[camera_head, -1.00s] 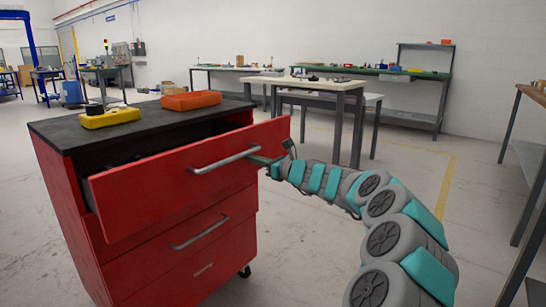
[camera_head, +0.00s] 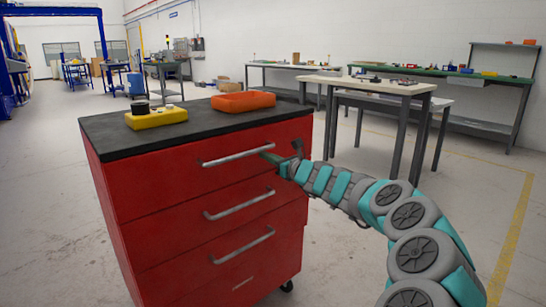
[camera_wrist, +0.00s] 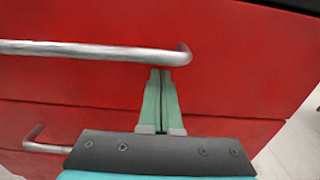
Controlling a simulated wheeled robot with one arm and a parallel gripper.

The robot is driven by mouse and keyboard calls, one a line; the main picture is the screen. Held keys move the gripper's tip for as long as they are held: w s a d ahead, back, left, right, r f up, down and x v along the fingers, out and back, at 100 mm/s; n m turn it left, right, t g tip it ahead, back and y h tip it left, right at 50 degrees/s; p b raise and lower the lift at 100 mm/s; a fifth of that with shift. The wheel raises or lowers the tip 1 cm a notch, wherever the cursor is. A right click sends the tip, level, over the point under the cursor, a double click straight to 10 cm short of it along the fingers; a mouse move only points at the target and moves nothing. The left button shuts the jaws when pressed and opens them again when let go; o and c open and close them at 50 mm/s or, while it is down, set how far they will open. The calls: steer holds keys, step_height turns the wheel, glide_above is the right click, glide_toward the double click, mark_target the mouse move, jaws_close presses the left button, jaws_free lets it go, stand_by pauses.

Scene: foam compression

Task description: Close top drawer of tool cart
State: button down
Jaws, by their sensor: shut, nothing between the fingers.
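The red tool cart (camera_head: 150,220) stands in front of me with a black top. Its top drawer (camera_head: 190,180) looks flush with the cart body, with no gap showing under the top. The top drawer's silver handle (camera_head: 235,157) runs across its front; it also fills the upper left of the wrist view (camera_wrist: 90,50). My gripper (camera_head: 268,152) is at the right end of that handle. In the wrist view the green fingers (camera_wrist: 160,75) are shut and empty, their tips by the handle's right end and close to the red front. I cannot tell whether they touch it.
A yellow box with a black knob (camera_head: 157,117) and an orange tray (camera_head: 243,101) sit on the cart top. Lower drawers with handles (camera_head: 240,205) look shut. A white-topped table (camera_head: 380,85) stands behind on the right. Floor to the right is open.

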steer(key=shift+r, duration=0.4)
